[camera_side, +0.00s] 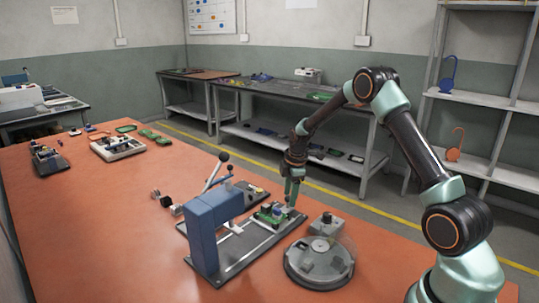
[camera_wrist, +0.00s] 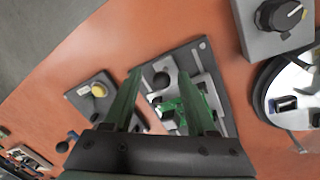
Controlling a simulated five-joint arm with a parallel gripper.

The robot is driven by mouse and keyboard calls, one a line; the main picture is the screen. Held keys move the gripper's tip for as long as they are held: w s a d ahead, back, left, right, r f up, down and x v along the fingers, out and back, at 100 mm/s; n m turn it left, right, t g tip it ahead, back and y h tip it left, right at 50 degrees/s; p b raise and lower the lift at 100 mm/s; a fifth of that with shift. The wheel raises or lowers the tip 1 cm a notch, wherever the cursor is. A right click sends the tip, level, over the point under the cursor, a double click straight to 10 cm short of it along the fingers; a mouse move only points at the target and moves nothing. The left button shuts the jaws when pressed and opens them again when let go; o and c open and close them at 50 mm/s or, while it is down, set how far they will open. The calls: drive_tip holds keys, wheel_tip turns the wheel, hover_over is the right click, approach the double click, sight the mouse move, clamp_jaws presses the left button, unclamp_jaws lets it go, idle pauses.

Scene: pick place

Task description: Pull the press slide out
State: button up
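The press has a blue frame (camera_side: 207,228) and a dark base plate on the orange table. Its lever with a black ball rises behind the frame. The light grey slide (camera_wrist: 206,88) shows in the wrist view, with a green board (camera_wrist: 172,112) on it and a dark round knob (camera_wrist: 160,81) at its far end. In the side view the green board (camera_side: 268,213) sits just right of the blue frame. My gripper (camera_side: 291,204) points down over the slide's right end. In the wrist view my gripper (camera_wrist: 160,72) is open, with the knob appearing between its fingers; contact cannot be told.
A dark box with a yellow button (camera_wrist: 98,90) stands beside the press. A round machine (camera_side: 319,268) and a grey box with a dial (camera_side: 326,225) stand close on the other side. The table's front left is clear.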

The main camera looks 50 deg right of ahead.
drive_tip(key=shift+a+r, duration=0.1)
drive_tip(key=shift+r, duration=0.05)
drive_tip(key=shift+r, duration=0.3)
wheel_tip(320, 180, up, 11)
drive_tip(key=s, duration=0.2)
drive_tip(key=shift+a, duration=0.45)
drive_tip(key=s+a+r+m+t, duration=0.1)
drive_tip(key=s+a+r+m, duration=0.25)
drive_tip(key=a, duration=0.25)
drive_tip(key=s+a+r+m+t, duration=0.1)
drive_tip(key=s+a+r+m, duration=0.1)
drive_tip(key=s+a+r, duration=0.3)
drive_tip(key=s+a+m+t, duration=0.1)
drive_tip(key=s+a+m, duration=0.4)
drive_tip(key=s+a, duration=0.4)
drive_tip(key=shift+s+m+t+y, duration=0.25)
drive_tip(key=shift+m+t+y, duration=0.05)
drive_tip(key=shift+m+y, duration=0.1)
